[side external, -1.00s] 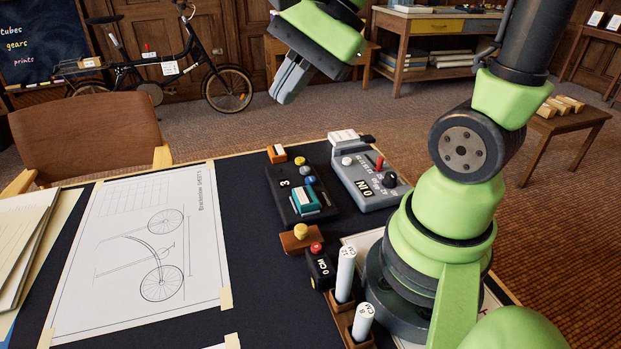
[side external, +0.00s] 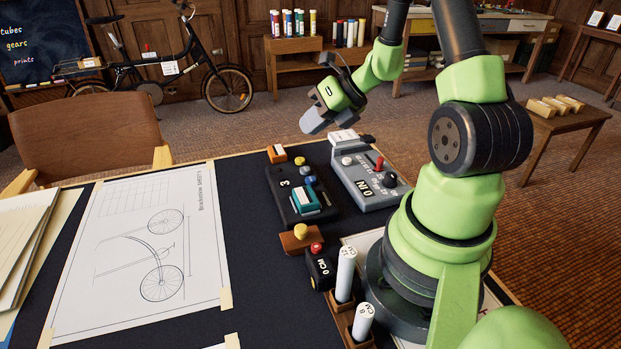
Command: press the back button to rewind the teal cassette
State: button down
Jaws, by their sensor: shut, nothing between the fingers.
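The teal cassette (side external: 306,202) sits on the near part of a dark box (side external: 281,197) marked "3". Behind it on the box are a yellow button (side external: 299,160) at the far end and blue buttons (side external: 308,179). I cannot read any label naming the back button. My gripper (side external: 307,125) is shut and empty. It is tilted down to the left, in the air above and beyond the far end of the box, apart from the buttons.
A grey device (side external: 366,190) with a red lever and a dark knob stands right of the box. An orange-brown block (side external: 301,240) with a yellow knob, a small black box (side external: 321,270) and white rolls (side external: 346,274) stand nearer. A drawing sheet (side external: 140,245) lies left.

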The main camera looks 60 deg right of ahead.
aim_at(312, 178)
jog(key=shift+f, duration=4.4)
jog(key=shift+f, duration=0.1)
jog(key=shift+f, duration=0.3)
jog(key=shift+f, duration=0.4)
jog(key=shift+r, duration=0.85)
